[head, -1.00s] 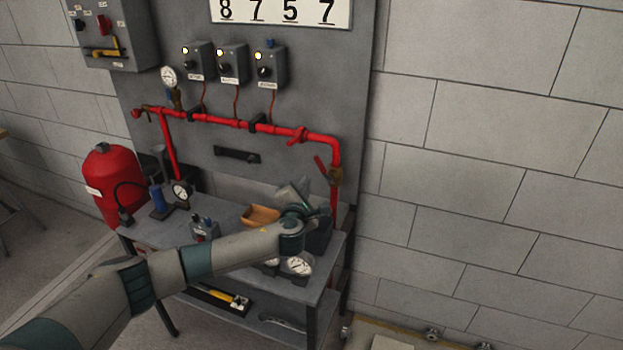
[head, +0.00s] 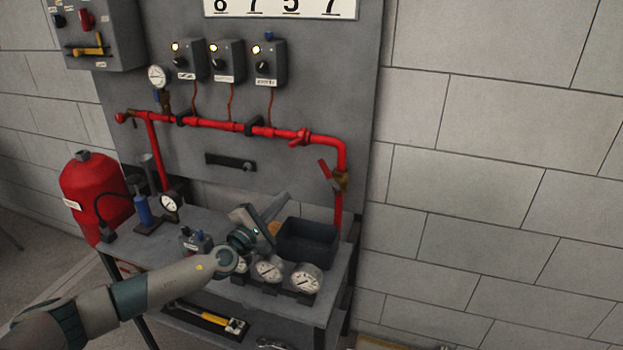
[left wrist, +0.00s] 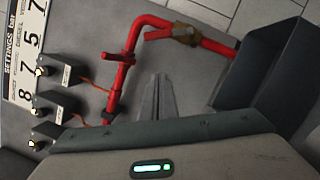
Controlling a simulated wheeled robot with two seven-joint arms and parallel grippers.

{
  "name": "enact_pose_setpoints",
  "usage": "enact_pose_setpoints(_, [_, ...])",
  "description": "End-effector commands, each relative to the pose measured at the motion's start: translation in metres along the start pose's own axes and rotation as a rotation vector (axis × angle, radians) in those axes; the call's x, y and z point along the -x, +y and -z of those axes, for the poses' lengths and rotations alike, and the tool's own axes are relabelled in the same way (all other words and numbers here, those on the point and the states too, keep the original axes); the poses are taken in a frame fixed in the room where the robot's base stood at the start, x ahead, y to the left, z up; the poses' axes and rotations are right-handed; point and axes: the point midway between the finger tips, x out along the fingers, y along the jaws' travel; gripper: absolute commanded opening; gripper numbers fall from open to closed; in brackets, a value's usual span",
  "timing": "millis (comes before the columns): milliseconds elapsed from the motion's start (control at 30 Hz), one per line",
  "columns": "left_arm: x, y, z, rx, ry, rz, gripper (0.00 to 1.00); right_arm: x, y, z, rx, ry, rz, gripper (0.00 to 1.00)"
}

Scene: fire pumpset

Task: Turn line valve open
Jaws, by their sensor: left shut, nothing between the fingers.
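A brass valve (head: 341,181) with a red lever (head: 327,173) sits on the right-hand vertical part of the red pipe (head: 215,124). The lever slants up to the left, away from the pipe. A second red handle (head: 300,137) is on the horizontal run. My left gripper (head: 282,204) is left of and below the brass valve, above the bench, touching neither handle. In the left wrist view its fingers (left wrist: 158,97) are together and empty, with the brass valve (left wrist: 185,33) beyond them. My right gripper is not in view.
A dark open bin (head: 308,243) stands on the bench (head: 205,226) beside my gripper. Loose gauges (head: 306,279) stand in front of it. A red cylinder (head: 92,195) is at the left. Switch boxes (head: 268,63) are on the panel. The space between gripper and lever looks clear.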

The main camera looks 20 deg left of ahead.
Motion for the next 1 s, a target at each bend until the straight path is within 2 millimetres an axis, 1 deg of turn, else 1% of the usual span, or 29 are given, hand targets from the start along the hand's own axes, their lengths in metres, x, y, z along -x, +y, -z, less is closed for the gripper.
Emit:
enact_pose_setpoints(167, [-0.004, 0.0, 0.0, 0.001, 0.0, -0.001, 0.0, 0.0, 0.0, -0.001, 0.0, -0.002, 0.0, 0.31])
enact_pose_setpoints(267, [-0.01, 0.001, 0.0, 0.001, 0.001, -0.001, 0.0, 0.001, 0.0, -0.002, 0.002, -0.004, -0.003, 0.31])
enact_pose_setpoints(367, [-0.02, 0.0, -0.001, 0.001, 0.0, -0.001, 0.0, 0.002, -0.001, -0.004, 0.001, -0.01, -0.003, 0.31])
enact_pose_setpoints(467, [-0.033, 0.0, 0.0, 0.0, 0.001, -0.002, 0.0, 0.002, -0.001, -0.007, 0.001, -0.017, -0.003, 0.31])
enact_pose_setpoints(667, [-0.068, 0.0, 0.0, 0.0, 0.001, -0.003, 0.0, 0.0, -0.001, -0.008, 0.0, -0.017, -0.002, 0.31])
enact_pose_setpoints(767, [-0.086, -0.001, 0.0, 0.0, 0.001, -0.002, 0.0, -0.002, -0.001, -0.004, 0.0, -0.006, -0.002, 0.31])
enact_pose_setpoints(867, [-0.103, 0.0, 0.0, -0.002, 0.001, -0.002, 0.0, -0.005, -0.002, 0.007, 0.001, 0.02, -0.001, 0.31])
enact_pose_setpoints(900, [-0.103, 0.001, -0.004, 0.0, 0.001, 0.001, 0.0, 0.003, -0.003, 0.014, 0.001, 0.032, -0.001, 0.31])
enact_pose_setpoints(1000, [-0.103, 0.002, -0.01, 0.001, 0.0, 0.0, 0.0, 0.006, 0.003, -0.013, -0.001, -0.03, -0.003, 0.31])
